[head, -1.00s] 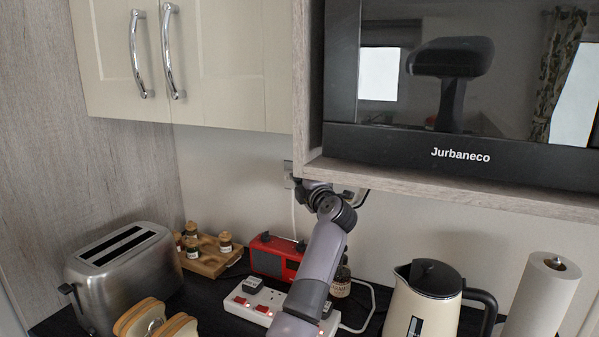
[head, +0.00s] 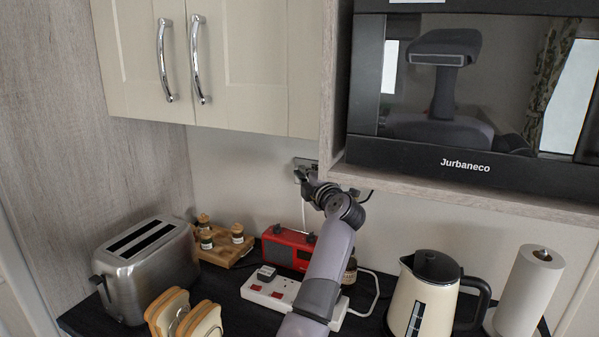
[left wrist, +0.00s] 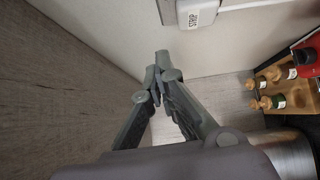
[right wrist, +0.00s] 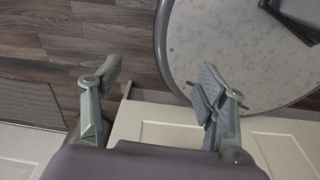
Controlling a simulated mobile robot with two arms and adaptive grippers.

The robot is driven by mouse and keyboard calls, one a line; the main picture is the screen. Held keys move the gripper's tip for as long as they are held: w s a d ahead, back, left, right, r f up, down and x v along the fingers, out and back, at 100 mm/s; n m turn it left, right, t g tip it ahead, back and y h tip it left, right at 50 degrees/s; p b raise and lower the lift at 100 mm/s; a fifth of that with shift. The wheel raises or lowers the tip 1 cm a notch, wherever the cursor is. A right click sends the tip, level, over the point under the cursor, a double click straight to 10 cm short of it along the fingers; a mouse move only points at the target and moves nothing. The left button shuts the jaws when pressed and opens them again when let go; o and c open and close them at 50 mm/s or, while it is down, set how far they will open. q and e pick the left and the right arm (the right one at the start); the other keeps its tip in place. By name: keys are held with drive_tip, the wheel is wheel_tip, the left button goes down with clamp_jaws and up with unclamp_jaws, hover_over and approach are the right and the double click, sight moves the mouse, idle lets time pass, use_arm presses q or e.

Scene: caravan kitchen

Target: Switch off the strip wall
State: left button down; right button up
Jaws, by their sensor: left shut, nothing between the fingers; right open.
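A wall socket (head: 304,166) is on the wall under the cabinets, beside the microwave shelf. In the left wrist view, a white unit (left wrist: 197,12) labelled "STRIP" is at the top edge, partly cut off. A switch position cannot be made out. My left gripper (head: 303,177) is in front of the wall at the socket and partly covers it. In the left wrist view its fingers (left wrist: 160,66) are shut and empty, below and left of the labelled unit; contact cannot be told. My right gripper (right wrist: 158,78) is open and empty, away from the counter.
A white power strip (head: 262,290) with red switches lies on the counter, near a red radio (head: 287,247). A toaster (head: 150,265), spice rack (head: 226,248), kettle (head: 425,300) and paper towel roll (head: 528,290) stand around. The microwave shelf (head: 450,193) overhangs close to my left arm.

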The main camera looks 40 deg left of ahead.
use_arm(q)
drive_tip(key=w+b+v, duration=0.1)
drive_tip(key=b+v, duration=0.1)
drive_tip(key=v, duration=0.5)
drive_tip(key=shift+d, duration=0.5)
use_arm(e)
drive_tip(key=shift+w+d+f, duration=0.1)
drive_tip(key=shift+w+f, duration=0.25)
drive_tip(key=shift+f, duration=0.25)
drive_tip(key=shift+w+d+f, duration=0.1)
drive_tip(key=shift+w+f, duration=0.25)
drive_tip(key=shift+f, duration=0.2)
use_arm(q)
drive_tip(key=shift+w, duration=0.1)
use_arm(e)
drive_tip(key=shift+w, duration=0.1)
